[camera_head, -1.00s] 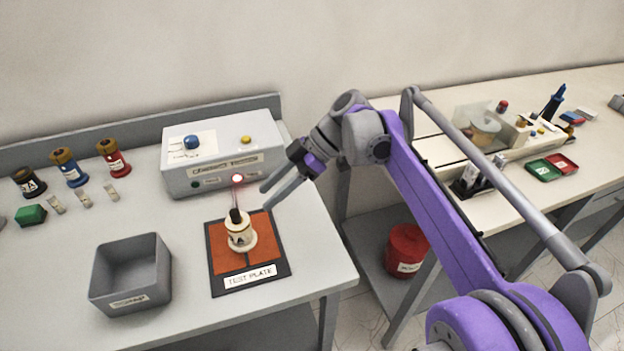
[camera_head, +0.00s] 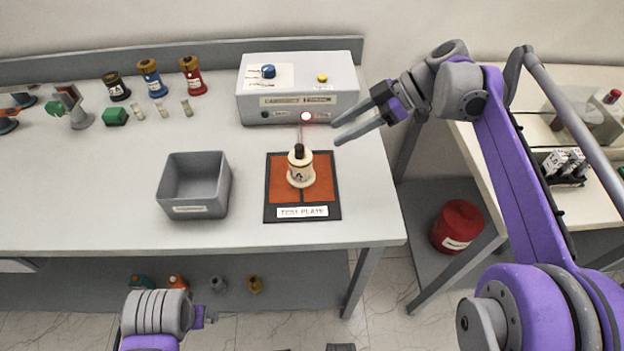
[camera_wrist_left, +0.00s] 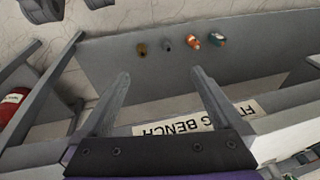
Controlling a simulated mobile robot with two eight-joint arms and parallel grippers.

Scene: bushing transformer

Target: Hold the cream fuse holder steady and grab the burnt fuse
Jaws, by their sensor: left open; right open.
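The cream fuse holder (camera_head: 300,174) stands upright on the orange test plate (camera_head: 283,178) in the head view. A dark, blackened piece, apparently the burnt fuse (camera_head: 299,151), sticks up from its top. My right gripper (camera_head: 336,133) is open and empty, above and to the right of the holder, pointing left; it does not touch the holder. My left arm shows only at the bottom left of the head view. In the left wrist view my left gripper (camera_wrist_left: 162,78) is open and empty, in front of the bench's front edge and lower shelf.
A grey bin (camera_head: 194,186) stands left of the plate. Behind is a grey box (camera_head: 298,88) with knobs and a lit red lamp (camera_head: 306,117). Several fuse holders, small fuses and a green block (camera_head: 116,116) stand at the back left. A red bucket (camera_head: 457,226) sits low at right.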

